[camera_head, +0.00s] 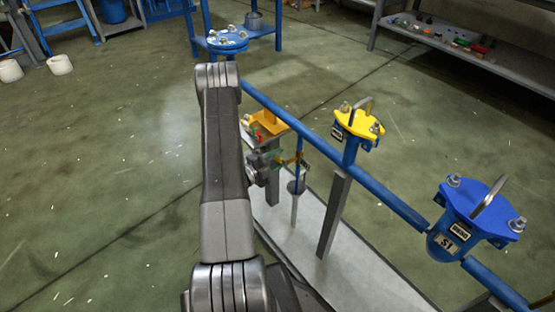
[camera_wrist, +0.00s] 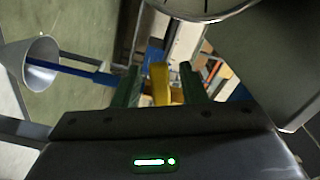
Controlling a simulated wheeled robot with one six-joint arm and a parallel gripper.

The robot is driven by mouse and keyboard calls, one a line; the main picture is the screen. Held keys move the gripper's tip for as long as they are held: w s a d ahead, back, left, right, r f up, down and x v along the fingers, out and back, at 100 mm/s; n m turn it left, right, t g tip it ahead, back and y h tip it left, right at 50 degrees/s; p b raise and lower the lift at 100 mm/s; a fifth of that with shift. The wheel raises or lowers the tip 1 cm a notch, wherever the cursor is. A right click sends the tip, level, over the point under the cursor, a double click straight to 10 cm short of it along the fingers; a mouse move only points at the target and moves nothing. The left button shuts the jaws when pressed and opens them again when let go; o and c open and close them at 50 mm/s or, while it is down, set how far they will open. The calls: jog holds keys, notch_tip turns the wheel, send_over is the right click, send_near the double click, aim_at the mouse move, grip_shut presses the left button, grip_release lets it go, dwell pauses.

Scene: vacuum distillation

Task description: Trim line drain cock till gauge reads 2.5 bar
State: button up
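My gripper (camera_wrist: 159,72) shows in the wrist view with two green fingers spread apart. A yellow lever (camera_wrist: 158,85), apparently the drain cock's handle, stands between them, with a visible gap on each side. In the head view my gripper (camera_head: 289,158) is beside the blue pipe, at a small yellow part (camera_head: 304,161) on a thin vertical blue line. A round dial, apparently the gauge (camera_wrist: 190,7), is cut off at the top of the wrist view. Its reading cannot be made out. A grey funnel (camera_wrist: 38,67) is at the left there.
A long blue pipe (camera_head: 390,197) runs diagonally, carrying a yellow-topped fitting (camera_head: 357,125) and a blue-topped strainer marked S1 (camera_head: 470,220). A grey post (camera_head: 333,212) stands on the pale base plate (camera_head: 345,275). An orange bracket (camera_head: 268,120) is behind my gripper.

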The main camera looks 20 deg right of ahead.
jog(key=shift+a, duration=0.1)
jog(key=p+v, duration=0.2)
jog(key=v, duration=1.1)
jog(key=shift+s+a, duration=0.2)
jog(key=shift+a, duration=0.05)
jog(key=shift+c, duration=0.5)
jog(key=shift+d+m, duration=0.1)
jog(key=shift+m, duration=0.3)
jog(key=c, duration=0.7)
jog(key=m, duration=0.3)
jog(key=m+y, duration=0.1)
jog(key=m, duration=0.1)
jog(key=shift+d+f+g, duration=0.35)
jog(key=shift+d+g, duration=0.05)
grip_shut()
jog(key=w+d+f+m+g+y+b, duration=0.1)
jog(key=d+f+m, duration=0.1)
jog(key=d+m, duration=0.4)
jog(key=w+d+f+m+g+y+b, duration=0.1)
jog(key=d+f+m+b, duration=0.2)
jog(key=m, duration=0.4)
jog(key=shift+w+d+r+p, duration=0.15)
jog(key=shift+w+r+p, duration=0.1)
jog(key=shift+r, duration=0.45)
jog(key=shift+w+d+r+p, duration=0.2)
jog(key=shift+r, duration=0.45)
jog(key=shift+w+d+r+p, duration=0.15)
jog(key=shift+w+r+p, duration=0.1)
jog(key=shift+r, duration=0.45)
